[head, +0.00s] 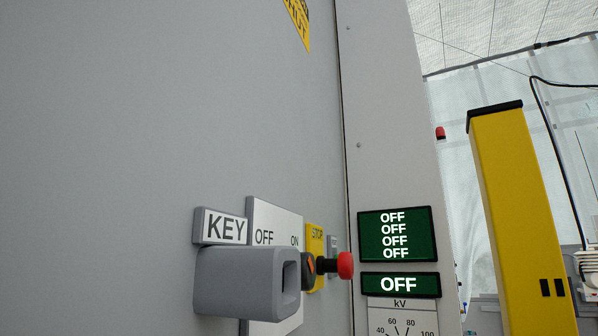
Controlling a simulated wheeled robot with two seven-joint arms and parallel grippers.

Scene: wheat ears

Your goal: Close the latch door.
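A large grey door (150,120) fills the left and middle of the head view, very close to me. A grey block-shaped handle or latch housing (236,281) with a slot in its right end sticks out from it. A black knob with a red tip (345,265) sits just right of that block. A narrow dark seam runs down the door's right edge beside a pale cabinet panel (385,120); I cannot tell whether the door is fully shut. Neither of my grippers shows in the view.
Green displays reading OFF (395,235) and a kV dial (402,318) are on the panel. A KEY label (225,228) and a yellow STOP plate (316,238) are near the block. A yellow post (520,220) stands at the right.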

